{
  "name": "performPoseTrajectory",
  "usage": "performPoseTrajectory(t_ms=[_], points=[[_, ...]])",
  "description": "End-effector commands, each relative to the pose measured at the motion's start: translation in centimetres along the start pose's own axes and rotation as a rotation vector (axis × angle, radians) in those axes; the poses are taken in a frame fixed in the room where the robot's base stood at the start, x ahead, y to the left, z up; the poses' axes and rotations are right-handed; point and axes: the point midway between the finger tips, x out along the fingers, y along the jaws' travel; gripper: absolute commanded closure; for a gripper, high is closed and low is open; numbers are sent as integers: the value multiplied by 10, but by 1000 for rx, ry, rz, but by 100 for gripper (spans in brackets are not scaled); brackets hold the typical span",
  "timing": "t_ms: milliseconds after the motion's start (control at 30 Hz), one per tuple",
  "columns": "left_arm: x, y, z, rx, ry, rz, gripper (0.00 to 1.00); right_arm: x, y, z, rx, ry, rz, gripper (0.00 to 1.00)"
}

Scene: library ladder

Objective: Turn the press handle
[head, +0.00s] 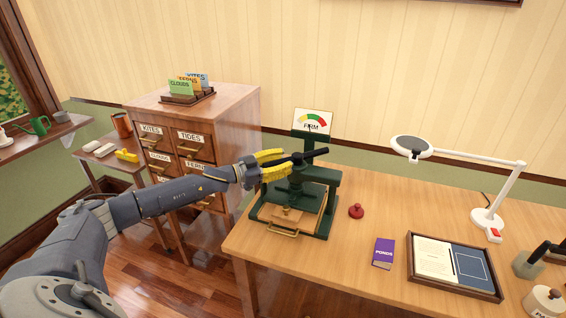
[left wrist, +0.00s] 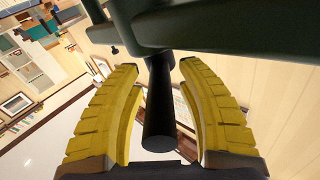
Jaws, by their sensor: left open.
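The green press (head: 327,190) stands on the wooden table, with a dial card marked FIRM (head: 312,123) at its top. Its black handle (head: 316,153) is a bar across the top of the press. My left gripper (head: 278,157) is at the handle's left end with its yellow fingers open. In the left wrist view the black handle end (left wrist: 160,115) lies between the two open fingers, with a gap on each side. The green press frame (left wrist: 220,28) fills the top of that view. My right gripper does not show.
A red knob-like object (head: 356,211), a purple book (head: 384,253) and a tray with an open book (head: 454,266) are on the table. A white lamp (head: 488,218) stands at the right. A drawer cabinet (head: 232,125) stands behind my left arm.

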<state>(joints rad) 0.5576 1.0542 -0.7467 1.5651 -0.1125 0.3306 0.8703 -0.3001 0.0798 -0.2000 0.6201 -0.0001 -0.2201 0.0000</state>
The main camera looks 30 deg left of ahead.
Motion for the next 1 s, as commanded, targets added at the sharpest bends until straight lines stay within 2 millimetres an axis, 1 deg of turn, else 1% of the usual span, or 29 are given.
performPoseTrajectory(t_ms=[33, 67, 300, 767, 1000], points=[[0, 0, 0, 0, 0, 0, 69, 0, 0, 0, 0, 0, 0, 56], [0, 0, 0, 0, 0, 0, 72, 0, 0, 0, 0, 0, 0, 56], [0, 0, 0, 0, 0, 0, 100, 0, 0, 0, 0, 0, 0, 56], [0, 0, -1, 0, 2, -2, 100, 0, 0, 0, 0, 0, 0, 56], [0, 2, -2, 0, -3, -33, 100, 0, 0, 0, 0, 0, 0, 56]])
